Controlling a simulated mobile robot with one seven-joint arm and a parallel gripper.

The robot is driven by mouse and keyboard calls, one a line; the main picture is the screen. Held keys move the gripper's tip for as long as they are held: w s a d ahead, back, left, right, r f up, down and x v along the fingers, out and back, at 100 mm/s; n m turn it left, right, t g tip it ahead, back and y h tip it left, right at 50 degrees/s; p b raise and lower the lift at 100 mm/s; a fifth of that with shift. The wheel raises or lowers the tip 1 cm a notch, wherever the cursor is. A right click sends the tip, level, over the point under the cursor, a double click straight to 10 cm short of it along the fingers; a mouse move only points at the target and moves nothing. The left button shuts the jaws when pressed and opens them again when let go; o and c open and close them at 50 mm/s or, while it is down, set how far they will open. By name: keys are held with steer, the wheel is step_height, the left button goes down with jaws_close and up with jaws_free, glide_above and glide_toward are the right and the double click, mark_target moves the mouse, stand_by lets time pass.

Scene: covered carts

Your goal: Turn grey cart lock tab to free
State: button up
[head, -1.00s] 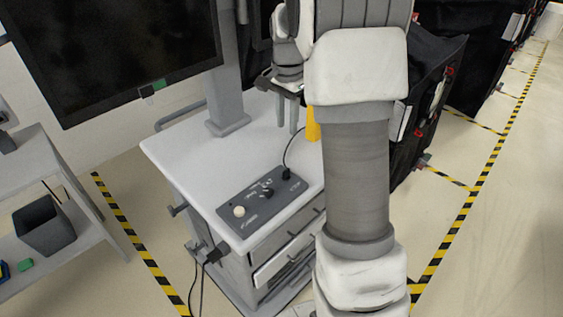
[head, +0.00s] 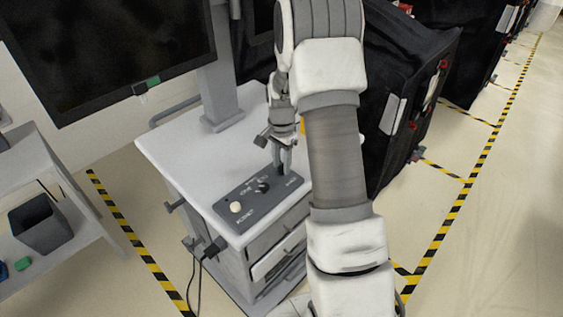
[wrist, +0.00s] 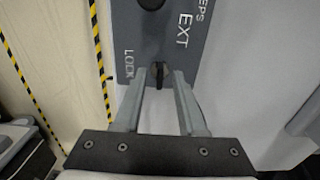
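The grey cart (head: 178,150) has a light top with a dark grey control panel (head: 225,212) near its front edge. In the wrist view the panel (wrist: 195,50) shows the words LOCK and EXT. A small black tab (wrist: 158,72) stands beside the word LOCK, at the panel's end. My gripper (wrist: 159,78) is open, pointing down, with its fingertips on either side of the tab and a visible gap. In the head view my gripper (head: 285,168) is over the panel's far right end and hides the tab there. I cannot tell whether a finger touches it.
The panel also has a white round button (head: 236,207) and a black knob (head: 262,187). A monitor (head: 110,50) hangs at upper left beside a grey post (head: 217,90). A black covered cart (head: 425,90) stands to the right. A shelf with a dark bin (head: 42,225) stands left.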

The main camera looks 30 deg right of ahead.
jaws_close()
stand_by(0.6)
steer(key=n+b, duration=0.2)
steer(key=n, duration=0.2)
steer(key=shift+n, duration=0.4)
steer(key=n+b, duration=0.1)
steer(key=n, duration=0.8)
steer(key=shift+b, duration=0.35)
steer(key=shift+n, duration=2)
